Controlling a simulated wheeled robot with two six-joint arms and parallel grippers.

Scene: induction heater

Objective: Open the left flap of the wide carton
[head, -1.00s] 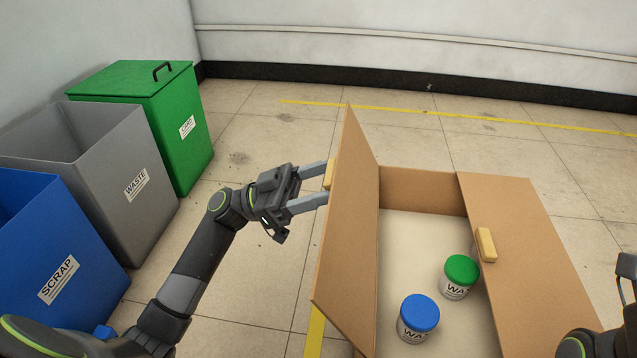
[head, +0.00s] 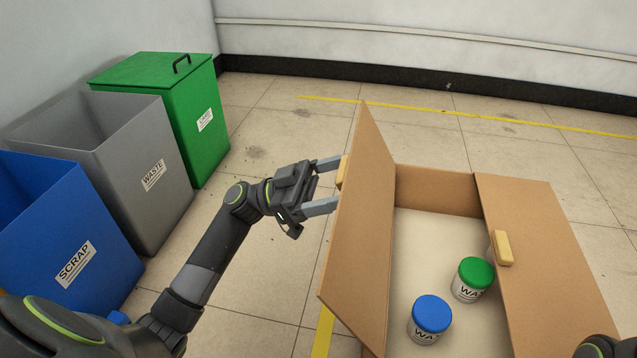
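The wide carton (head: 435,174) stands open at the right of the head view. Its left flap (head: 362,215) stands up steeply, leaning slightly outward to the left. A small tan handle block (head: 343,172) is on the flap's outer face. My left gripper (head: 333,184) is at that face with its fingers spread apart, beside the handle; whether they touch it is unclear. The right flap (head: 545,240) lies folded outward, with a similar tan handle (head: 502,248). My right gripper is out of view; only a bit of that arm shows at the lower right.
Inside the carton stand a blue-lidded jar (head: 432,314) and a green-lidded jar (head: 474,273). A blue SCRAP bin (head: 75,245), a grey WASTE bin (head: 150,190) and a green lidded bin (head: 200,130) stand at left. Floor is clear between bins and carton.

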